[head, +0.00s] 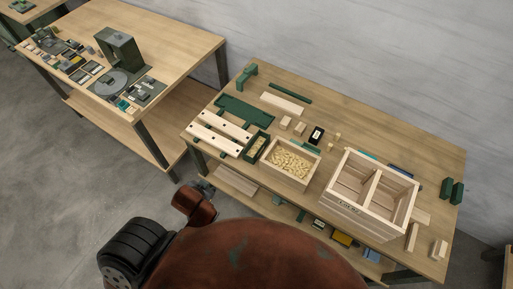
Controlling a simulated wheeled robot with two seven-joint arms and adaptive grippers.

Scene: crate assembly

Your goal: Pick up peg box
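A small dark green box (248,154) holding a few pale pieces stands on the right-hand workbench, just right of the drilled boards. Right of it is a larger open wooden box (271,162) filled with many small pale pegs. I cannot tell for certain which one is the peg box. My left gripper (204,187) is small and dark in the view, in front of the bench's near edge and apart from both boxes. Its fingers are too small to tell whether they are open. My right gripper is not in view.
A two-compartment wooden crate (349,211) stands right of the boxes. Drilled boards (214,140) and a green plate (245,108) lie to the left. Loose wooden blocks and green parts lie around. Another table (185,42) with a dark green machine stands at left.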

